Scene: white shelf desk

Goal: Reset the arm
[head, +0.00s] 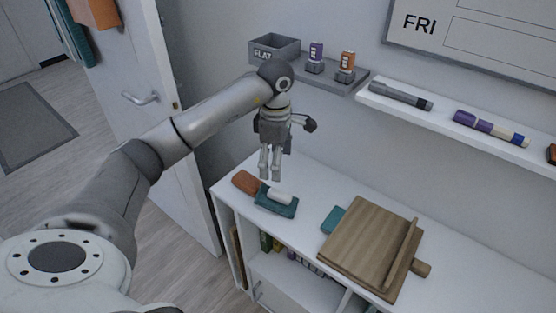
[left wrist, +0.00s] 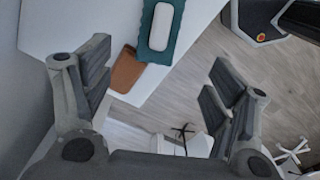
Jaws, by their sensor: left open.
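My left gripper (head: 270,176) hangs pointing down over the left end of the white shelf desk (head: 312,189) in the head view. It is above a teal tray (head: 273,204) that bears a white rounded block (head: 280,196). In the left wrist view the two fingers (left wrist: 158,95) are spread apart with nothing between them. The teal tray (left wrist: 145,48) and white block (left wrist: 161,19) show beyond the fingers there. A brown-orange flat item (head: 245,182) lies beside the tray and also shows in the left wrist view (left wrist: 127,70). My right gripper is in neither view.
A wooden board (head: 368,240) with a raised strip lies on the desk to the right, near a teal item (head: 333,219). A wall shelf (head: 455,122) holds markers, and a grey ledge (head: 335,85) holds a labelled box (head: 273,51). A door (head: 150,130) stands at the left.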

